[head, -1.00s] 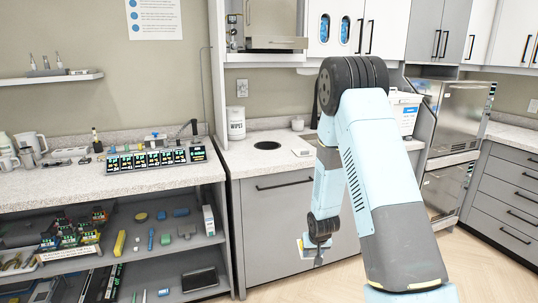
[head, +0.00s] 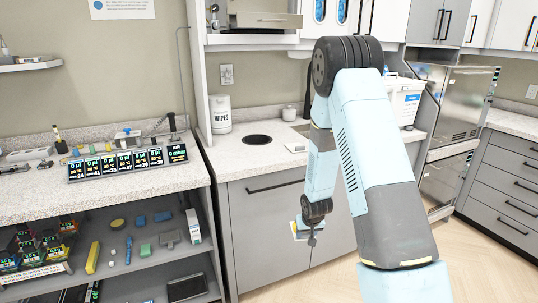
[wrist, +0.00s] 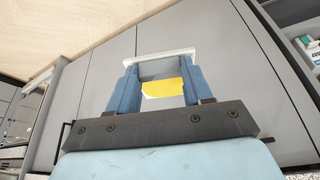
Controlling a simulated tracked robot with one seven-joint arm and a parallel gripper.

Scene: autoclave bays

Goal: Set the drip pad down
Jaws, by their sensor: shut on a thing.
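My gripper (wrist: 160,84) is shut on a flat piece, which I take to be the drip pad. Its white edge (wrist: 160,60) spans the tips of my blue fingers in the wrist view, with grey and yellow faces between them. In the head view, my gripper (head: 307,234) hangs low in front of the grey cabinet doors, below counter height. The pad (head: 297,230) shows there as a small white and yellow patch, partly hidden by the gripper. It is in the air, touching no surface that I can see.
The speckled counter (head: 232,158) has a round black hole (head: 257,140), a white wipes tub (head: 220,115) and a small white pad-like item (head: 296,147). At left, a bench (head: 105,185) holds a row of displays; its lower shelf (head: 150,262) holds several small items. Floor at right is clear.

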